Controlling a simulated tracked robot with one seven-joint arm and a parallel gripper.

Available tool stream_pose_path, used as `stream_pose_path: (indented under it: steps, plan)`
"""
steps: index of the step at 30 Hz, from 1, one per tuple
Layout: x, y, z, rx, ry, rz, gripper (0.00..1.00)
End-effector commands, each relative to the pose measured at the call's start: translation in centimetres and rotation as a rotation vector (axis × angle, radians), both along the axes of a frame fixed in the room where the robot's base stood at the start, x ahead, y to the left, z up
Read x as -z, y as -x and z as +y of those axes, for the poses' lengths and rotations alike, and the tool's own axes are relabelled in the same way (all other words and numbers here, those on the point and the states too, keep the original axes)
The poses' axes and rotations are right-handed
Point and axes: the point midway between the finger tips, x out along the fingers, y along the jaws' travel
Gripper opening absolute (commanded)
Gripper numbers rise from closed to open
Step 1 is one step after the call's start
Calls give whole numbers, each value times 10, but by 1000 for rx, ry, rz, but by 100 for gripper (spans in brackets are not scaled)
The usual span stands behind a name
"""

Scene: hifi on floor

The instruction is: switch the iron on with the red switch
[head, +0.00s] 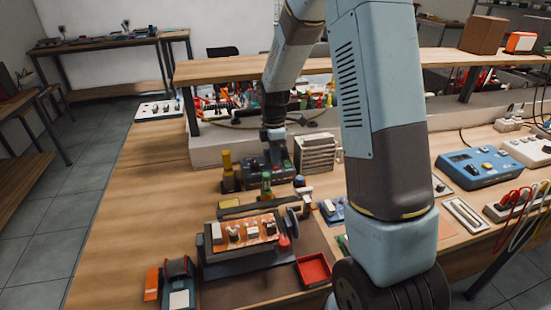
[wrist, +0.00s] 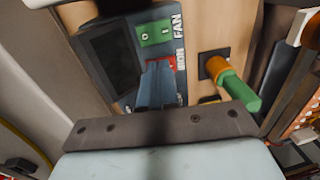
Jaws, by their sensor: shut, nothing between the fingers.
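A dark blue-grey control box (wrist: 112,50) with a dark display shows in the wrist view. It carries a green switch (wrist: 155,33) beside the label FAN and a red switch (wrist: 168,62) beside a partly covered label, likely IRON. My gripper (wrist: 157,70) is shut and empty, with its tips over or against the red switch and hiding part of it. I cannot tell if they touch or which way the switch is tipped. In the head view my gripper (head: 274,158) points down at the box (head: 258,176). A green-handled tool with an orange collar (wrist: 237,88), perhaps the iron, stands right of the box.
A pale slatted unit (head: 317,152) stands right of the box. A yellow-topped item (head: 227,168) stands left of it. In front are a fixture with an orange board (head: 243,232) and a red tray (head: 313,270). A raised shelf (head: 220,70) runs behind.

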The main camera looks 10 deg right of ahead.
Motion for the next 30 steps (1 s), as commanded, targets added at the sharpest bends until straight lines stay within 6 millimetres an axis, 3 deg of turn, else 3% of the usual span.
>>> stream_pose_path:
  steps: [11,30]
  plan:
    - [-11,-1,1,-1,0,-1,0]
    - [-122,-14,2,-3,0,-2,0]
